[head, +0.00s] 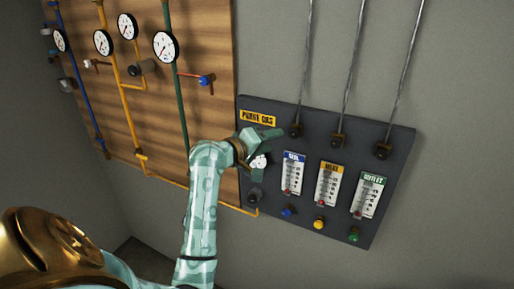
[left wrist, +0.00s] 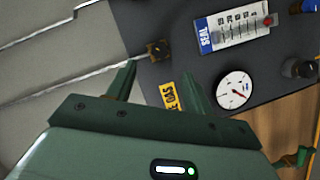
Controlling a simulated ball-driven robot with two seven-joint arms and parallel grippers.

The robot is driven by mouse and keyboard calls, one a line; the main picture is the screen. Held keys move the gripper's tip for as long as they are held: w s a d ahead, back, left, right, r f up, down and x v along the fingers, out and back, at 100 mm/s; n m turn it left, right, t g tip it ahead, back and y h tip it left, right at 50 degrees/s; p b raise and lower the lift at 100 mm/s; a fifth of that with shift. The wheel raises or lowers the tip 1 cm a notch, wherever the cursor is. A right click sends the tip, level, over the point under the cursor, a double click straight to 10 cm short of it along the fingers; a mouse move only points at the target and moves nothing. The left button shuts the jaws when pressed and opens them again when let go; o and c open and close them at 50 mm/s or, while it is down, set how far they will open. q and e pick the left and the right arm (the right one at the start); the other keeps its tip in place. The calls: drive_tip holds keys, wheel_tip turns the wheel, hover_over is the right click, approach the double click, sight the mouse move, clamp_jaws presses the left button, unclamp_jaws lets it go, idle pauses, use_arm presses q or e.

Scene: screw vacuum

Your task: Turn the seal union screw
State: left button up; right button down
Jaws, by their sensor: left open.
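The seal union screw (head: 295,130) is a small dark brass fitting at the foot of the leftmost steel tube, on the upper part of the dark panel (head: 400,148). In the left wrist view the screw (left wrist: 158,50) shows beyond the fingertips, in line with the gap between them. My left gripper (head: 272,148) is just left of the screw in the head view, in front of the panel. Its two green fingers (left wrist: 158,70) are open, with nothing between them and apart from the screw. My right gripper is in neither view.
The panel has a PURGE GAS label (head: 258,117), a round gauge (left wrist: 235,90) near my left fingers, and SEAL (head: 292,172), MEAS and OUTLET flow meters with coloured knobs below. Two more unions (head: 338,140) sit to the right. A wooden board (head: 205,115) with gauges and pipes is left.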

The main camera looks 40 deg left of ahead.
use_arm(q)
drive_tip(key=v, duration=0.4)
drive_tip(key=shift+s+r, duration=0.1)
drive_tip(key=shift+s, duration=0.3)
drive_tip(key=shift+a, duration=0.1)
